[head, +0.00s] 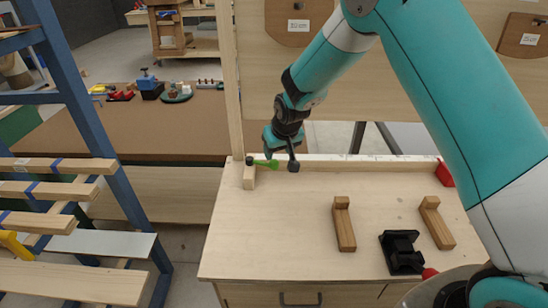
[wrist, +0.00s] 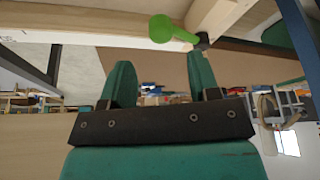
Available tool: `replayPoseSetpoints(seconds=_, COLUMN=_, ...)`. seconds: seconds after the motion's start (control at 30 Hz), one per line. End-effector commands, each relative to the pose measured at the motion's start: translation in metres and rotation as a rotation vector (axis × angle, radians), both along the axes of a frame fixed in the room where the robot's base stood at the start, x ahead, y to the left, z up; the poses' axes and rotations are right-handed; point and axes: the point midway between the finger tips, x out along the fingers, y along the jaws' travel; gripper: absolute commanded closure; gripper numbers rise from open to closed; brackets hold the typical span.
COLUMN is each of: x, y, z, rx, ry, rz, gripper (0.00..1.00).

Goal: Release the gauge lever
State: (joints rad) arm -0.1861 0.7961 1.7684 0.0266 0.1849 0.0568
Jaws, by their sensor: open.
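The gauge lever (head: 265,163) is a small green lever at the back left corner of the pale wooden workbench, beside a short wooden block (head: 249,176). In the wrist view the green lever (wrist: 172,30) has a round knob at its left end and a dark pivot at its right end. My gripper (head: 281,152) is at the lever in the head view, which partly overlaps it. In the wrist view my gripper (wrist: 159,62) is open, with its two green fingers apart and nothing between them. The lever shows just above the fingertips there; I cannot tell whether they touch.
Two L-shaped wooden pieces (head: 343,224) and (head: 436,223) stand on the workbench, with a black fixture (head: 402,252) between them. A red block (head: 444,173) is at the back right. A wooden post (head: 234,80) rises behind the lever. A blue rack (head: 85,130) stands left.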

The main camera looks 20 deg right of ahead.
Motion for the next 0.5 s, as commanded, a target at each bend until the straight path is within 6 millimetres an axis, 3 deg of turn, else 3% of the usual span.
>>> replayPoseSetpoints(seconds=0.2, x=0.015, y=0.004, z=-0.038, rx=0.000, ry=0.003, rz=0.002, gripper=0.44)
replayPoseSetpoints(seconds=0.5, x=0.025, y=0.005, z=-0.060, rx=0.001, ry=0.000, rz=0.004, gripper=0.44)
